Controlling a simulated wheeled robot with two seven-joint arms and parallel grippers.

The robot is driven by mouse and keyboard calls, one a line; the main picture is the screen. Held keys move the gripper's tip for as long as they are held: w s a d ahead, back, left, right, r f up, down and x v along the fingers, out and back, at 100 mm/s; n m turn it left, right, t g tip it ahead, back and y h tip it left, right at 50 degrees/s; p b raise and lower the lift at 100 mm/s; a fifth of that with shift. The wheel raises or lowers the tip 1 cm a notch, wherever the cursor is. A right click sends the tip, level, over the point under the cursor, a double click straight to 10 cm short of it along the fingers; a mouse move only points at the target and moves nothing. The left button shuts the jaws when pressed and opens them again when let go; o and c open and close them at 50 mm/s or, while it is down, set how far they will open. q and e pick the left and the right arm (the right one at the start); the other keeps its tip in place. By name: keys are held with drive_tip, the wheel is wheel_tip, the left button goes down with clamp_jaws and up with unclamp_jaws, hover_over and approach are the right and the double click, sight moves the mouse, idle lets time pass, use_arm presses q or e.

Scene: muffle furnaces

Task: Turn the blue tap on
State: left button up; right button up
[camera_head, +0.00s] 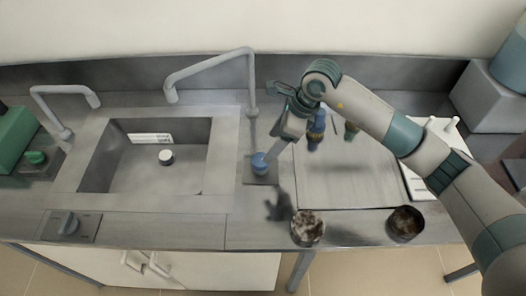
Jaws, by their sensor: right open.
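The blue tap knob (260,160) sits on a small dark plate on the counter, right of the sink, near the foot of a tall grey spout (251,85). My right gripper (277,148) reaches down from the upper right, with its fingertips close beside the knob on its right. It is open and holds nothing that I can see. Whether a fingertip touches the knob cannot be told from this angle. My left gripper is not in view.
A second spout (65,92) and a green knob (36,158) are at left. Two brown crucibles (308,228) (405,224) stand at the front edge. Blue (317,130) and green fittings stand behind my gripper.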

sight(261, 159)
drive_tip(key=p+x, duration=0.2)
drive_tip(key=x, duration=0.4)
drive_tip(key=shift+a+f, duration=0.15)
drive_tip(key=shift+f, duration=0.1)
drive_tip(key=shift+w+a+f, duration=0.1)
drive_tip(key=shift+a+f, duration=0.1)
drive_tip(key=shift+f, duration=0.5)
drive_tip(key=c, duration=1.1)
drive_tip(key=shift+o, duration=0.2)
